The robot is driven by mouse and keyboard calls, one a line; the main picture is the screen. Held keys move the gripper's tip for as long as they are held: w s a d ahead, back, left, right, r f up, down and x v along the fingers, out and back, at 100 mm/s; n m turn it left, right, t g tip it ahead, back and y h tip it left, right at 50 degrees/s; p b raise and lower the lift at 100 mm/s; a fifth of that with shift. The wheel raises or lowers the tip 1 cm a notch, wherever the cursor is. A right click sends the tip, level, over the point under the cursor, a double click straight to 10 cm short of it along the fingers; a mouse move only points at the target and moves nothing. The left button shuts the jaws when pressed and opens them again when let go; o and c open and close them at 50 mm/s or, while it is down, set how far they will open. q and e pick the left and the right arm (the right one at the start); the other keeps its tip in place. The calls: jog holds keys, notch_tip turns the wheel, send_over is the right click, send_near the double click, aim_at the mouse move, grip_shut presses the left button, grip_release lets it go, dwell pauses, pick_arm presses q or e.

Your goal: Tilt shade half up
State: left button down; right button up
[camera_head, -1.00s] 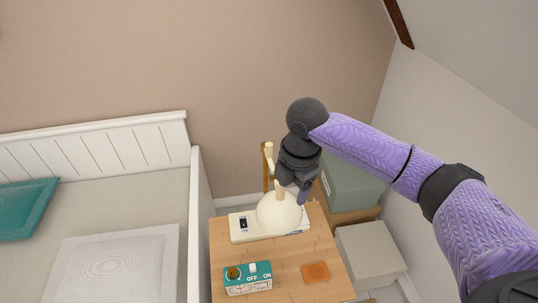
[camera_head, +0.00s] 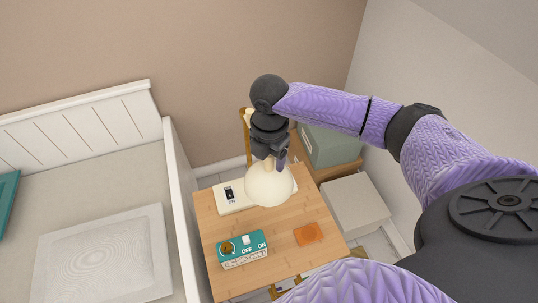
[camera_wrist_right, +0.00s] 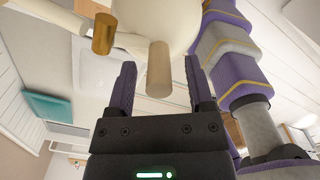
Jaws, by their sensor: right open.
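The cream dome-shaped shade (camera_head: 269,187) of a lamp sits over the lamp's white base (camera_head: 231,199) on the wooden desk. In the right wrist view the shade (camera_wrist_right: 150,15) fills the top, and a pale wooden peg (camera_wrist_right: 159,68) sticks out from it. My right gripper (camera_head: 272,162) is just above and behind the shade, pointing down. In the right wrist view its open fingers (camera_wrist_right: 159,80) stand either side of the peg, with gaps. The lamp's stem is largely hidden by the gripper. My left gripper is not in view.
A teal box (camera_head: 243,249) marked OFF and ON and an orange pad (camera_head: 308,234) lie nearer on the desk (camera_head: 282,257). Boxes stand right of the desk, a white bed (camera_head: 182,205) left.

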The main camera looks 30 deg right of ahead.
grip_shut()
dwell(1.4)
